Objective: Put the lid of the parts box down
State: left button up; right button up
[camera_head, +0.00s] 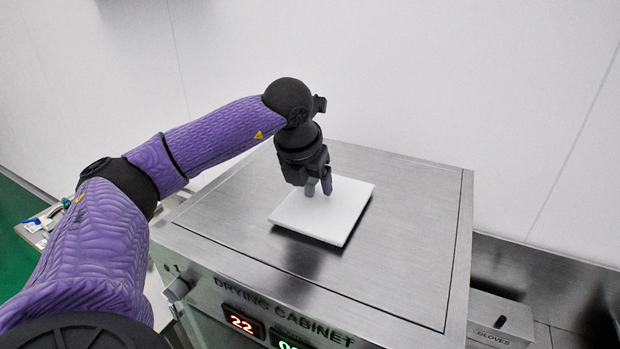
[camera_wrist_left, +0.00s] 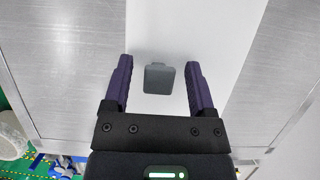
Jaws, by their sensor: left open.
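The white square lid (camera_head: 340,215) appears to lie flat on the brushed-steel top of the drying cabinet (camera_head: 410,260), with a dark shadow along its front edge. My left gripper (camera_head: 318,188) points down over the middle of the lid. In the left wrist view the white lid (camera_wrist_left: 190,25) runs under the gripper. Its grey knob (camera_wrist_left: 158,79) sits between the two purple fingers of my left gripper (camera_wrist_left: 159,66). The fingers are open, with a gap on each side of the knob. The parts box cannot be made out. My right gripper is not in view.
The cabinet top is bare around the lid. A white wall (camera_head: 430,80) stands behind it. A metal box marked GLOVES (camera_head: 496,325) is low at the right. Small items lie on a surface (camera_head: 40,228) at the far left, beside green floor.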

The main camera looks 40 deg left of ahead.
pick_arm(q)
jog(key=v, duration=1.2)
jog(key=shift+w+r, duration=0.1)
